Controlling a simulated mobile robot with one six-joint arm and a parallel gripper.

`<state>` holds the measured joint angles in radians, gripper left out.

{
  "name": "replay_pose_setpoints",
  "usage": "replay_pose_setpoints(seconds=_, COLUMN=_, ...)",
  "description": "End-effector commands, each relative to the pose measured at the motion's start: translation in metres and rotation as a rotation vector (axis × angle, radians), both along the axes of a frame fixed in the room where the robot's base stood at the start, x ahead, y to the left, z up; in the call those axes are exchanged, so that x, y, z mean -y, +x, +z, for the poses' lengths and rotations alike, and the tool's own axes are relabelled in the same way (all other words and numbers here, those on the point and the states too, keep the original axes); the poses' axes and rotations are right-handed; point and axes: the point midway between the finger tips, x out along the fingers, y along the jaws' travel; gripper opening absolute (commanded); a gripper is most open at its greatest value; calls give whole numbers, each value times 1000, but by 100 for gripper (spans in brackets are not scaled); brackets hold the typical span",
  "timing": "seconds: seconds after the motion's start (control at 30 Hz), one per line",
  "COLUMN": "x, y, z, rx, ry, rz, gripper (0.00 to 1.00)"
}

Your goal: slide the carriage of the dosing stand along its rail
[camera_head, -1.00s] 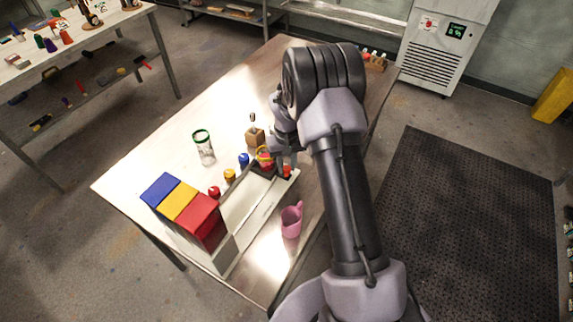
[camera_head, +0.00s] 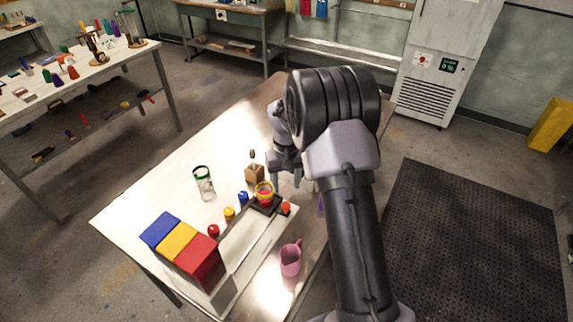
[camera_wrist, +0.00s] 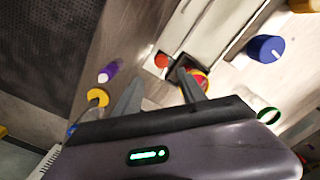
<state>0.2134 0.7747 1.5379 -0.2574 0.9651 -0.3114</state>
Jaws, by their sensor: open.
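The dosing stand has blue, yellow and red boxes (camera_head: 180,243) at its near left end and a pale rail (camera_head: 250,242) running toward the back right. The dark carriage (camera_head: 262,207) is at the rail's far end and bears a small red and yellow bucket (camera_head: 265,190). An orange-red knob (camera_head: 286,208) is at its right side. My gripper (camera_head: 285,181) is open and empty, just beyond the carriage. In the wrist view the carriage (camera_wrist: 178,70) and bucket (camera_wrist: 203,73) lie past my fingers, partly hidden by one; contact cannot be told.
Red, yellow and blue knobs (camera_head: 229,213) line the stand's left side. A green-rimmed glass (camera_head: 203,184) and a wooden block (camera_head: 254,173) stand left of my gripper. A pink mug (camera_head: 290,260) stands right of the rail.

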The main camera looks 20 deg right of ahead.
Motion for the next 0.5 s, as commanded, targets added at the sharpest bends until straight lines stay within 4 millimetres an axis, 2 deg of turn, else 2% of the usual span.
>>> replay_pose_setpoints(seconds=0.03, x=0, y=1, z=19, rx=4, ry=-1, rz=0, gripper=48)
replay_pose_setpoints(seconds=0.2, x=0, y=1, z=64, rx=4, ry=-1, rz=0, gripper=48)
replay_pose_setpoints(seconds=0.33, x=0, y=0, z=82, rx=2, ry=-1, rz=0, gripper=48)
replay_pose_setpoints(seconds=0.5, x=0, y=0, z=87, rx=1, ry=-1, rz=0, gripper=48)
